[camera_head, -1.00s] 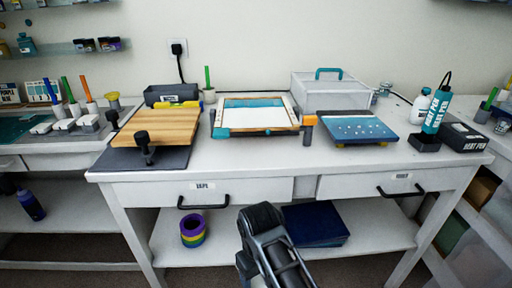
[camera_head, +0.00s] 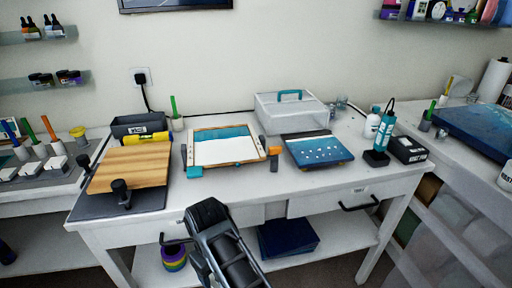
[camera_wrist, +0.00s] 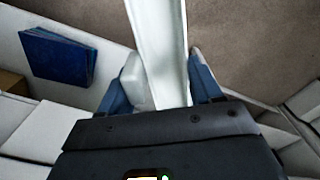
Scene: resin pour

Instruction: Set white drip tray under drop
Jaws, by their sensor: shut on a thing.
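In the wrist view, my gripper (camera_wrist: 160,78) is shut on a long white piece (camera_wrist: 160,35), which looks like the white drip tray. It runs from between the blue-grey fingers up past the top of the picture, above the floor. In the head view only my dark arm shows, in front of the workbench; the fingers and the tray cannot be made out there. A framed panel (camera_head: 226,148) with teal and white on it lies on the bench (camera_head: 240,190), with a teal block at its front left corner. I cannot make out a drop.
On the bench stand a wooden board (camera_head: 130,168) with black clamps, a blue dotted panel (camera_head: 318,150), a clear lidded box (camera_head: 290,112) and a teal heat pen (camera_head: 384,130). A dark blue stack (camera_head: 288,238) and coloured rolls (camera_head: 174,258) lie on the lower shelf.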

